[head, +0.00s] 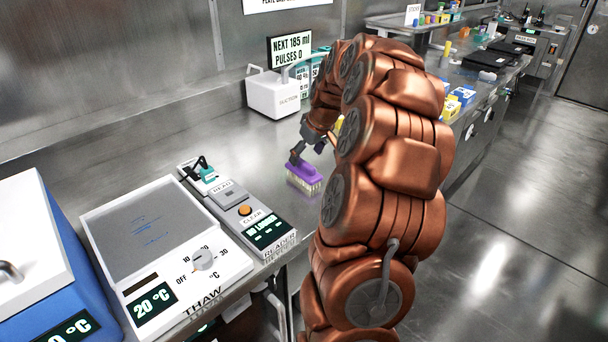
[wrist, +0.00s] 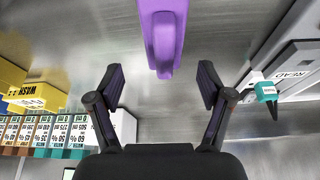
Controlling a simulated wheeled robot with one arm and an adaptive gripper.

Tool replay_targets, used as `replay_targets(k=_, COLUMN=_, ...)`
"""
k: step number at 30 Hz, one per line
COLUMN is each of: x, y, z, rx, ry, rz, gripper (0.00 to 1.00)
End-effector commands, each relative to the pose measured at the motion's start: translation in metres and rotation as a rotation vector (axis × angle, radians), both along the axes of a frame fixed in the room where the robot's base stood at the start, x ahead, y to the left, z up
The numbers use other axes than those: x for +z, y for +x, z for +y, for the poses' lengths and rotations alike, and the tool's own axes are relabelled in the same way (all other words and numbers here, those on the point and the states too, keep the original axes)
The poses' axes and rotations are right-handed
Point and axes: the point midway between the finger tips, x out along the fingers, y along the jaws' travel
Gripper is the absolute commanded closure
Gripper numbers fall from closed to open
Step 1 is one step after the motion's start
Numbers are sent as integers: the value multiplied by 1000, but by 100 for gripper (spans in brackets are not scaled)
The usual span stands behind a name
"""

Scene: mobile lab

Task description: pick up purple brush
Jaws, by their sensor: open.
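The purple brush (head: 303,173) with pale bristles rests on the steel bench, right of the reader device in the head view. In the wrist view its purple handle (wrist: 163,40) runs down from the top edge, and its near end lies just beyond the gap between the fingertips. My gripper (head: 308,156) is at the brush in the head view, partly hidden by my arm. In the wrist view my gripper (wrist: 162,88) is open with nothing between its fingers. Whether a finger touches the brush I cannot tell.
The reader (head: 235,205) and the thaw plate (head: 150,235) stand left of the brush. A white suction box (head: 274,95) and labelled bottles (head: 302,77) stand behind. A yellow box (wrist: 28,92) shows at the wrist view's left. Bare bench (head: 235,143) lies between reader and suction box.

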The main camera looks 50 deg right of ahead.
Motion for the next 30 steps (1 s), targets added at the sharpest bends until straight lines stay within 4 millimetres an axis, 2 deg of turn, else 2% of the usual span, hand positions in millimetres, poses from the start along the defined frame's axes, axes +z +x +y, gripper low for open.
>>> replay_targets(k=8, x=-19, y=6, z=2, rx=0, ry=1, rz=1, gripper=21)
replay_targets(k=18, x=-59, y=17, z=4, rx=1, ry=3, rz=4, gripper=21)
replay_targets(k=25, x=-61, y=18, z=4, rx=1, ry=2, rz=1, gripper=21)
replay_targets(k=26, x=-61, y=18, z=4, rx=0, ry=1, rz=1, gripper=22)
replay_targets(k=30, x=-61, y=18, z=3, rx=0, ry=1, rz=1, gripper=36)
